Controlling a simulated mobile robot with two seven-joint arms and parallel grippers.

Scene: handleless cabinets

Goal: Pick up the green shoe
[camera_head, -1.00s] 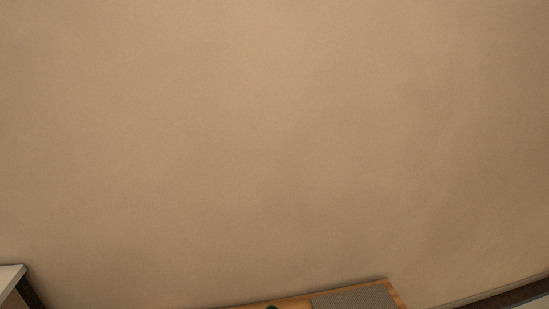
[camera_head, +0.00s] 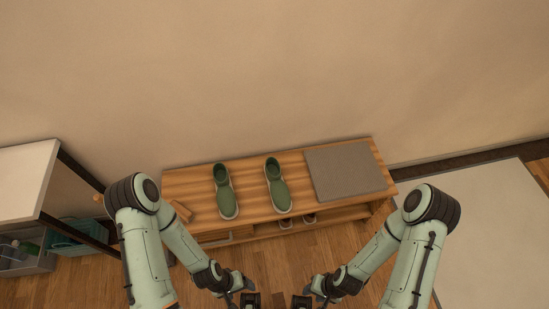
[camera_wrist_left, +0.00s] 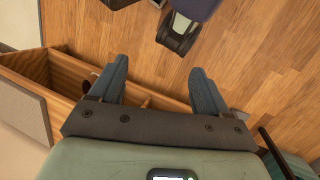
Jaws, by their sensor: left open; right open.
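Two green shoes with pale soles stand on top of a wooden bench (camera_head: 250,205) in the head view: a left one (camera_head: 224,192) and a right one (camera_head: 277,186). My left gripper (camera_head: 250,301) is at the bottom edge, in front of the bench and apart from the shoes. In the left wrist view its two fingers (camera_wrist_left: 160,72) are spread with nothing between them. My right gripper (camera_head: 302,301) is beside it at the bottom edge, open, also apart from the shoes. The green shoes do not show in the wrist view.
A grey cushion (camera_head: 345,170) lies on the bench's right end. Other shoes (camera_head: 298,221) sit on its lower shelf. A white-topped table (camera_head: 25,178) stands at left, with a teal crate (camera_head: 75,249) below. A pale rug (camera_head: 490,225) lies at right. Wooden floor lies before the bench.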

